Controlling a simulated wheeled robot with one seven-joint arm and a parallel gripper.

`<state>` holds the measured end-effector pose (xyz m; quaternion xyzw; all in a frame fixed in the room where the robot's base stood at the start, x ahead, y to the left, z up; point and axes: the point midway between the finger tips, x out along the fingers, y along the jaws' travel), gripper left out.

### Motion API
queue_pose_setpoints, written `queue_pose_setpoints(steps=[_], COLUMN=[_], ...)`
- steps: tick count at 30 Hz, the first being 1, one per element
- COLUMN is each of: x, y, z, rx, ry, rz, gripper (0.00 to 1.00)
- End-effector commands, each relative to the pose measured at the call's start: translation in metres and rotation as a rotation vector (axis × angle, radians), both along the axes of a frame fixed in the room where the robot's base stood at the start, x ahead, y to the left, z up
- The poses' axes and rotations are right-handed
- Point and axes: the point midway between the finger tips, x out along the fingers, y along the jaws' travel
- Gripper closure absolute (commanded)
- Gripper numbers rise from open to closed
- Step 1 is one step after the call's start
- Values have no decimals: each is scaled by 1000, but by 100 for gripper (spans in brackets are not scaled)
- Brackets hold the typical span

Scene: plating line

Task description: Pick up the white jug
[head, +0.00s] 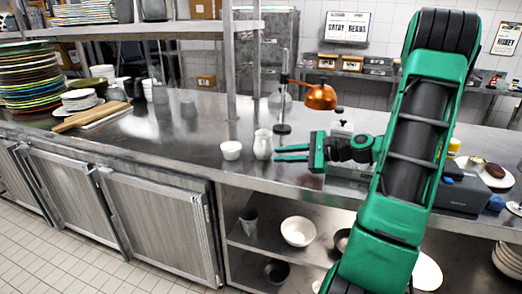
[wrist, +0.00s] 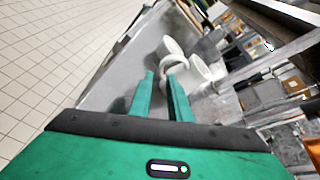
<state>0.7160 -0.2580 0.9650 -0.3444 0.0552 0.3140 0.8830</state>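The white jug (head: 263,146) stands upright on the steel counter, just left of my gripper (head: 276,153) in the head view. My gripper's two green fingers are apart with nothing between them, and they point toward the jug. In the wrist view the jug (wrist: 198,73) is just beyond the fingertips (wrist: 162,78), slightly to the right, with its looped handle on the near side. I cannot tell whether a fingertip touches it.
A white cup (head: 231,150) stands close left of the jug. Stacked plates (head: 28,80) and wooden boards (head: 90,117) are far left. A lower shelf holds bowls (head: 298,231).

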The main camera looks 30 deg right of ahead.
Motion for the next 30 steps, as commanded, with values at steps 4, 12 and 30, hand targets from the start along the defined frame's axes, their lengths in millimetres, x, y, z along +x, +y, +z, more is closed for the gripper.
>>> queue_pose_setpoints(steps=[4,12,30], x=[17,39,39], y=[11,24,25], z=[-4,-12,-12], rx=[1,0,0], ry=[-1,0,1], rz=[5,2,2], gripper=[83,83,100])
